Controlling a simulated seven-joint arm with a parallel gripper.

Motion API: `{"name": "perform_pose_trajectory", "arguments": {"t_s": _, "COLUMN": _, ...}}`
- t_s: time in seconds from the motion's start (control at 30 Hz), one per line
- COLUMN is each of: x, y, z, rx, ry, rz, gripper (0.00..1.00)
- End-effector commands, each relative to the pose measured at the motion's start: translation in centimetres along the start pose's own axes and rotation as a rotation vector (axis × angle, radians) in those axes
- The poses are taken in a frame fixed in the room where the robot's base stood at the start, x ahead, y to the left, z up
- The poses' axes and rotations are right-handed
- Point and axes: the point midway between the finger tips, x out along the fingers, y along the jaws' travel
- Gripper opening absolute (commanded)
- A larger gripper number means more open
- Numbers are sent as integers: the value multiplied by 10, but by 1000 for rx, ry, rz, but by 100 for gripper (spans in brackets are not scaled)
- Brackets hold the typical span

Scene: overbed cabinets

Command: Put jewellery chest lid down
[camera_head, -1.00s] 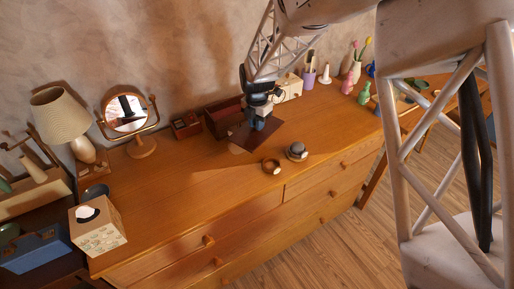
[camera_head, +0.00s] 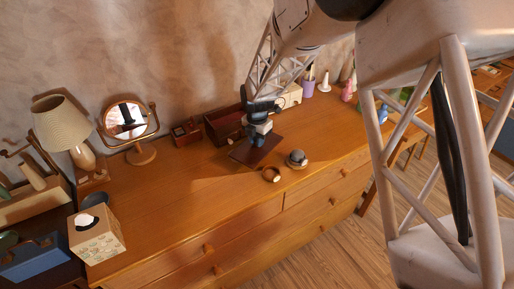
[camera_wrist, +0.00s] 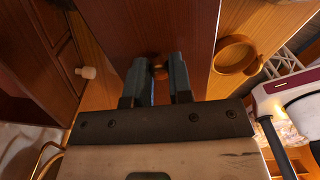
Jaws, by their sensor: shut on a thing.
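The jewellery chest (camera_head: 222,124) is a dark red-brown box near the wall on the dresser. Its lid (camera_head: 240,156) is a flat dark panel in front of the chest, apart from it; it fills the upper middle of the wrist view (camera_wrist: 150,25). My gripper (camera_head: 256,143) is over the lid. In the wrist view my gripper (camera_wrist: 159,70) is shut on the lid's small round knob (camera_wrist: 160,68). The lid looks about flat and low over the dresser top; I cannot tell whether it touches. My gripper and arm hide part of the lid and chest.
A small red-brown box (camera_head: 186,132) and a round mirror (camera_head: 131,122) are to the left. The dresser top (camera_head: 175,195) is clear at front left.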

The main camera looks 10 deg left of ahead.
Motion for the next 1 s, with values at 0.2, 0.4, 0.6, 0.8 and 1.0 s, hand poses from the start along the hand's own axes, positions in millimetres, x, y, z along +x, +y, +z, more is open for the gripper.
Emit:
{"name": "perform_pose_trajectory", "arguments": {"t_s": 0.2, "x": 0, "y": 0, "z": 0, "rx": 0, "ry": 0, "rz": 0, "gripper": 0}}
{"name": "perform_pose_trajectory", "arguments": {"t_s": 0.4, "x": 14, "y": 0, "z": 0, "rx": 0, "ry": 0, "rz": -1, "gripper": 0}}
{"name": "perform_pose_trajectory", "arguments": {"t_s": 0.6, "x": 35, "y": 0, "z": 0, "rx": 0, "ry": 0, "rz": 0, "gripper": 0}}
{"name": "perform_pose_trajectory", "arguments": {"t_s": 0.8, "x": 39, "y": 0, "z": 0, "rx": 0, "ry": 0, "rz": 1, "gripper": 0}}
{"name": "perform_pose_trajectory", "arguments": {"t_s": 1.0, "x": 40, "y": 0, "z": 0, "rx": 0, "ry": 0, "rz": 0, "gripper": 0}}
